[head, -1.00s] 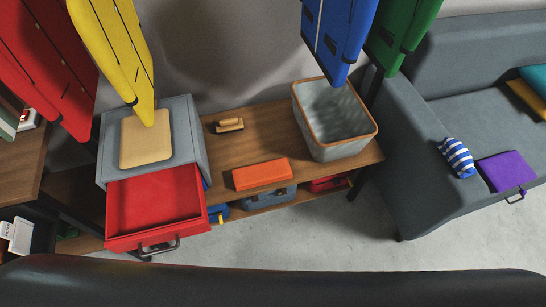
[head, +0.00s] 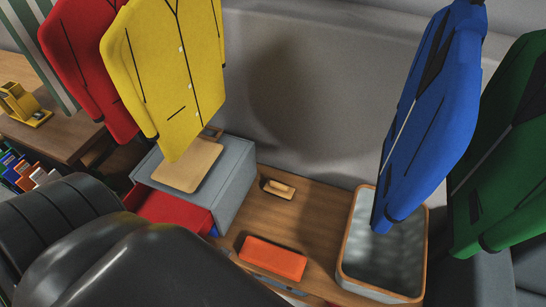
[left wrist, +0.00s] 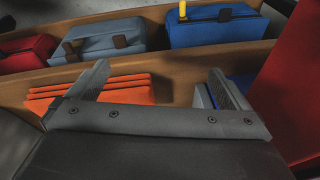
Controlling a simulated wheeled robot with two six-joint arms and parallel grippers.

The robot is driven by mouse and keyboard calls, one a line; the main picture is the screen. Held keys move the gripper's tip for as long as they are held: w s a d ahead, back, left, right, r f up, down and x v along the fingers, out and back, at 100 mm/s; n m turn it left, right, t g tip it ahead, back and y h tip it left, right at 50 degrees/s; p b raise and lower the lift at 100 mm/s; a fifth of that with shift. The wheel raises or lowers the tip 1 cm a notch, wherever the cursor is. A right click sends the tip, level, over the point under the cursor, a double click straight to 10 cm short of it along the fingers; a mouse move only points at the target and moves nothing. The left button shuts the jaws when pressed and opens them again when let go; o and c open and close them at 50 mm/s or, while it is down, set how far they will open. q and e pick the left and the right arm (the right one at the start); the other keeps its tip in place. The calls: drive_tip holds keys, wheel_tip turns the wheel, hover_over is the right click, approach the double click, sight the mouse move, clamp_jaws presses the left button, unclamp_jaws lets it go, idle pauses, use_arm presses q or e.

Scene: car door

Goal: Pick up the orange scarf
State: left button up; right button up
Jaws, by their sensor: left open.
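The orange scarf (head: 272,258) is a flat folded block on the front of the wooden bench top. It also shows in the left wrist view (left wrist: 130,91) as stacked orange layers, partly hidden behind one finger. The left gripper's fingers are not visible in the head view, where my dark arm fills the lower left. My right gripper is not in view.
A red drawer (head: 168,207) juts from the grey cabinet (head: 237,190), partly hidden by my arm. A grey basket (head: 384,262) stands right of the scarf. A wooden brush-like object (head: 279,189) lies behind it. Coats hang above, including yellow (head: 172,75) and blue (head: 432,110).

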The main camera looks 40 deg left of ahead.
use_arm(q)
wheel_tip(320, 180, up, 17)
drive_tip(key=w+d+n, duration=0.2)
drive_tip(key=w+n, duration=0.1)
drive_tip(key=n+g+h+b, duration=0.1)
drive_tip(key=n+g+b, duration=0.2)
drive_tip(key=n, duration=1.4)
hover_over(273, 255)
drive_tip(key=a, duration=0.1)
wheel_tip(273, 255, down, 16)
drive_tip(key=shift+w+a+f, duration=0.1)
drive_tip(key=shift+w+f, duration=0.05)
drive_tip(key=shift+f, duration=0.1)
drive_tip(key=f, duration=0.2)
drive_tip(key=d+f+b, duration=0.1)
drive_tip(key=f, duration=0.1)
drive_tip(key=shift+s+d, duration=0.1)
drive_tip(key=shift+s, duration=0.1)
drive_tip(key=shift+f, duration=0.6)
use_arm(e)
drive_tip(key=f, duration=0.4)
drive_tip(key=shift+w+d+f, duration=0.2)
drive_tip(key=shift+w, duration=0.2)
use_arm(q)
drive_tip(key=shift+c, duration=0.3)
